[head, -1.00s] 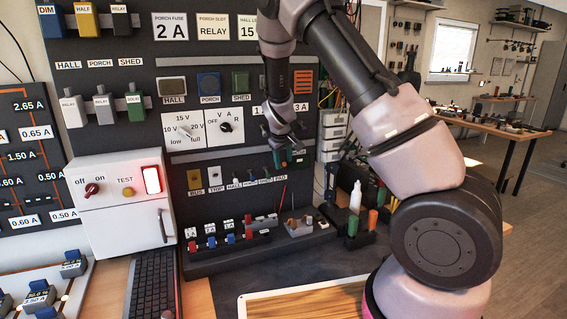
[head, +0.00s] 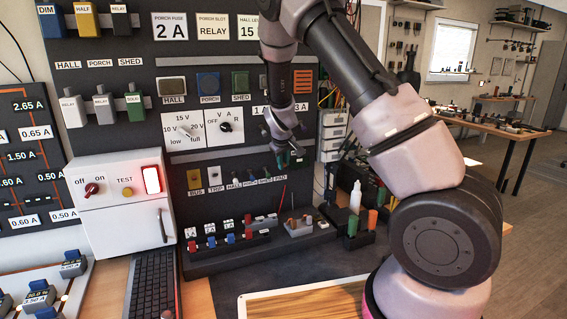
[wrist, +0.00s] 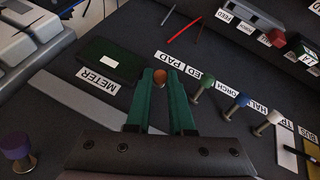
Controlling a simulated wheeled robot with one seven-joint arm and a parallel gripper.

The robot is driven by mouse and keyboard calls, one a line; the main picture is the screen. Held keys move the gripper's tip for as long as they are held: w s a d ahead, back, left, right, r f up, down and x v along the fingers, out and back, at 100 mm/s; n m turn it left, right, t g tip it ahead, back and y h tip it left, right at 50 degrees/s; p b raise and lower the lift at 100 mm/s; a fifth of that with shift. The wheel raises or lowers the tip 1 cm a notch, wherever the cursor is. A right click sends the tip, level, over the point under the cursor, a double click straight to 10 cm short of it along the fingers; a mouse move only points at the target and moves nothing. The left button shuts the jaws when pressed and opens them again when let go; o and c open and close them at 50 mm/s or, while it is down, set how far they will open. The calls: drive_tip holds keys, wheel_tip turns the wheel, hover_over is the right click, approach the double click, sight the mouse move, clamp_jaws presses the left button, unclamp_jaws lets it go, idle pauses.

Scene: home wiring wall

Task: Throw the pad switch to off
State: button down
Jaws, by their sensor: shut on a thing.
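The pad switch (wrist: 159,77) has a small orange-brown tip that shows between the teal fingertips of my gripper (wrist: 161,84) in the wrist view. My gripper is shut on it. The PAD label (wrist: 170,61) is just beyond the fingertips. In the head view, my gripper (head: 288,159) is at the right end of the switch row on the dark wall panel, above the PAD label (head: 280,177). There the switch is hidden by the fingers. Its lower part is also hidden in the wrist view, so its exact lean cannot be told.
A dark block (wrist: 110,61) and the METER label (wrist: 98,82) lie on the other side. A fuse rack (head: 228,238) sits below the panel.

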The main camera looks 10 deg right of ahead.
drive_tip(key=shift+s+d+f+m+t+y, duration=0.2)
drive_tip(key=shift+f+t, duration=0.6)
drive_tip(key=shift+t, duration=0.9)
drive_tip(key=shift+s+a+f+m+t+y, duration=0.15)
drive_tip(key=shift+f+m+t, duration=0.2)
drive_tip(key=shift+f+t, duration=0.95)
drive_tip(key=shift+s+d+f+m+t+y, duration=0.15)
drive_tip(key=shift+f+m+t, duration=0.15)
drive_tip(key=shift+t, duration=1.8)
drive_tip(key=shift+a, duration=0.15)
drive_tip(key=c, duration=0.8)
unclamp_jaws()
